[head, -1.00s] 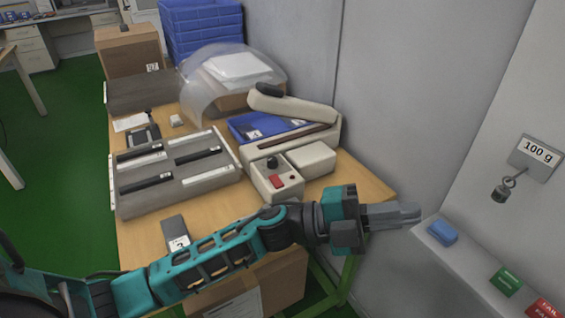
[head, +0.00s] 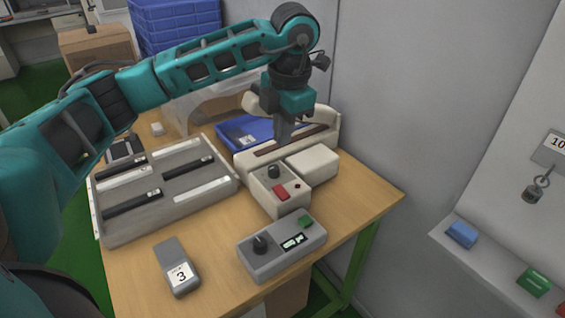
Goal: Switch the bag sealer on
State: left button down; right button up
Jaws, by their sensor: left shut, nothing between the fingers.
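The bag sealer (head: 318,164) is a cream unit at the back right of the wooden table. Its front box carries a black knob (head: 274,171), a red rocker switch (head: 281,191) and a small dark red dot beside the switch. I cannot tell the switch's position. My left gripper (head: 281,140) points down, shut and empty, over the sealer's brown sealing strip, behind the knob and switch. Whether its tips touch the strip is unclear. The raised sealer arm is partly hidden behind my left gripper. My right gripper is out of view.
A grey box with a knob, display and green button (head: 283,247) stands in front of the sealer. A grey device marked 3 (head: 177,268) and a slotted grey tray (head: 165,215) are to the left. A blue tray (head: 240,131) lies behind. A wall borders the table's right.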

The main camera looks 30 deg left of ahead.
aim_at(278, 188)
pick_arm(q)
jog(key=f, duration=0.4)
jog(key=a+f, duration=0.1)
jog(key=f, duration=0.8)
jog(key=shift+w+a+f, duration=0.25)
jog(key=shift+w, duration=0.1)
jog(key=shift+f, duration=0.1)
